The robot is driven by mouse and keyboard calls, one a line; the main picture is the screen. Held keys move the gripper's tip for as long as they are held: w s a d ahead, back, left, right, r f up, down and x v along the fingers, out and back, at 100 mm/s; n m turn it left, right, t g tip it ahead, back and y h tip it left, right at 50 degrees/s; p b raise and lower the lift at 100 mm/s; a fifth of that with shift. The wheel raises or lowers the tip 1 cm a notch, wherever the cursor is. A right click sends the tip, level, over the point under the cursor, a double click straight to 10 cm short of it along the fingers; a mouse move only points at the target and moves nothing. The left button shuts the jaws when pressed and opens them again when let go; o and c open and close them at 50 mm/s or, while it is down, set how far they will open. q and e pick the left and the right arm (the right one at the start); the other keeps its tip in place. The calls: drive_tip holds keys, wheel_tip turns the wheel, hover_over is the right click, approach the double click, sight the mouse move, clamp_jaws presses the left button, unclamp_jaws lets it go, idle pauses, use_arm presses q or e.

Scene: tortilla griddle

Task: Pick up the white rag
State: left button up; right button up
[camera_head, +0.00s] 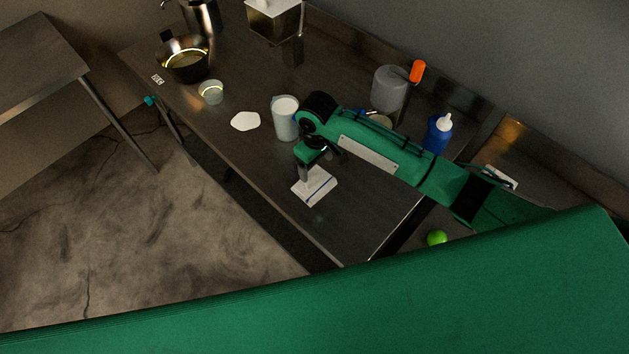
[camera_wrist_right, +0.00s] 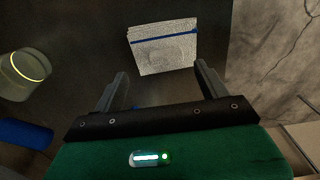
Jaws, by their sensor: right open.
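The white rag (camera_head: 315,187) lies flat on the steel table near its front edge. It has a blue stripe, which also shows on the rag in the right wrist view (camera_wrist_right: 164,52). My right gripper (camera_head: 307,176) points down over the rag in the head view. In the right wrist view its two fingers (camera_wrist_right: 160,82) are spread apart with nothing between them. The rag shows just beyond the fingertips there. I cannot tell the exact height of the gripper above the rag.
A white pitcher (camera_head: 285,118) and a white disc (camera_head: 245,121) stand left of my right arm. A clear container (camera_head: 388,89) and a blue bottle (camera_head: 437,134) stand behind the arm. A green ball (camera_head: 437,237) lies at the right. The table's front edge is close to the rag.

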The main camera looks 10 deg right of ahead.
sight(314, 178)
drive_tip(key=shift+f, duration=0.15)
drive_tip(key=f+p, duration=0.1)
drive_tip(key=f, duration=0.1)
drive_tip(key=f+p, duration=0.1)
drive_tip(key=f, duration=0.1)
drive_tip(key=shift+s+a+p, duration=0.2)
drive_tip(key=shift+a+p, duration=0.2)
drive_tip(key=shift+f, duration=0.35)
use_arm(q)
drive_tip(key=r, duration=0.2)
drive_tip(key=w+d+r, duration=0.1)
use_arm(e)
drive_tip(key=shift+f, duration=0.15)
use_arm(q)
drive_tip(key=shift+s, duration=0.15)
use_arm(e)
drive_tip(key=c, duration=1)
